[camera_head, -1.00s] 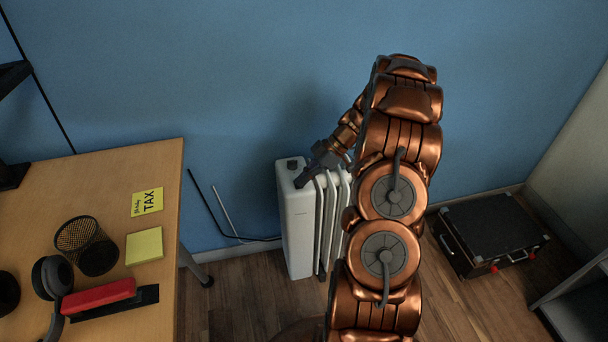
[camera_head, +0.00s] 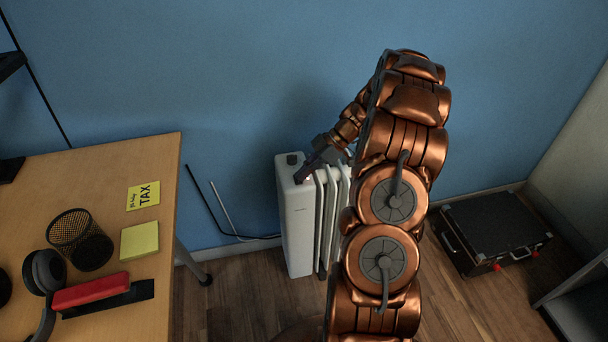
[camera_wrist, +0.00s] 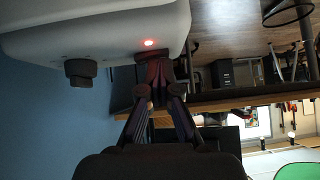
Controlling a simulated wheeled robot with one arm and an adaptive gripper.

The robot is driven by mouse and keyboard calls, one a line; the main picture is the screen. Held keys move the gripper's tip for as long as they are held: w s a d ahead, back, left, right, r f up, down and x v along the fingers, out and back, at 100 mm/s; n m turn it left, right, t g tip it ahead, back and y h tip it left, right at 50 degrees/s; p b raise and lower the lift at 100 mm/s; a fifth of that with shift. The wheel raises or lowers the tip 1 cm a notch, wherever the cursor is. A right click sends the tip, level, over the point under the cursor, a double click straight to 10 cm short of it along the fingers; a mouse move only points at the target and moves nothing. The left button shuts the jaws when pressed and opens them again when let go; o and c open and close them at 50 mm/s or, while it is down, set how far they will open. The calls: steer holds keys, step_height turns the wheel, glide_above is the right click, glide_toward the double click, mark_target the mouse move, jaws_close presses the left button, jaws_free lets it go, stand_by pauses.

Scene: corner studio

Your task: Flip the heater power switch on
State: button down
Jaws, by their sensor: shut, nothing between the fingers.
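The white heater (camera_head: 298,230) stands upright on the floor against the blue wall. Its control end carries a dark round knob (camera_head: 292,160), which also shows in the wrist view (camera_wrist: 80,73). In the wrist view, which is upside down, a red light (camera_wrist: 150,42) glows on the heater's panel. My gripper (camera_wrist: 154,66) is shut and empty, with its fingertips at the panel beside the glowing light. The fingertips hide the switch, and I cannot tell whether they touch it. In the head view my gripper (camera_head: 303,175) points down at the heater's top near the knob.
A wooden desk (camera_head: 110,170) at left holds a mesh cup (camera_head: 70,230), headphones (camera_head: 44,275), a red stapler (camera_head: 90,291) and yellow notes (camera_head: 140,241). A black case (camera_head: 490,235) lies on the floor at right. A cable (camera_head: 215,205) runs along the wall.

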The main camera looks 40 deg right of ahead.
steer(key=shift+w+d+r, duration=0.1)
steer(key=shift+w+d, duration=0.1)
steer(key=shift+w, duration=0.3)
steer(key=shift+r+b, duration=0.15)
steer(key=shift+b, duration=0.15)
steer(key=shift+s+r+b, duration=0.1)
steer(key=shift+r+b, duration=0.25)
steer(key=shift+r, duration=0.3)
step_height(320, 180, up, 2)
steer(key=shift+s+a+r+b, duration=0.1)
steer(key=shift+r+b, duration=0.15)
steer(key=shift+b, duration=0.25)
steer(key=s+v, duration=0.1)
steer(key=v, duration=0.9)
steer(key=shift+a+p, duration=0.25)
steer(key=shift+p, duration=0.15)
steer(key=shift+s, duration=0.1)
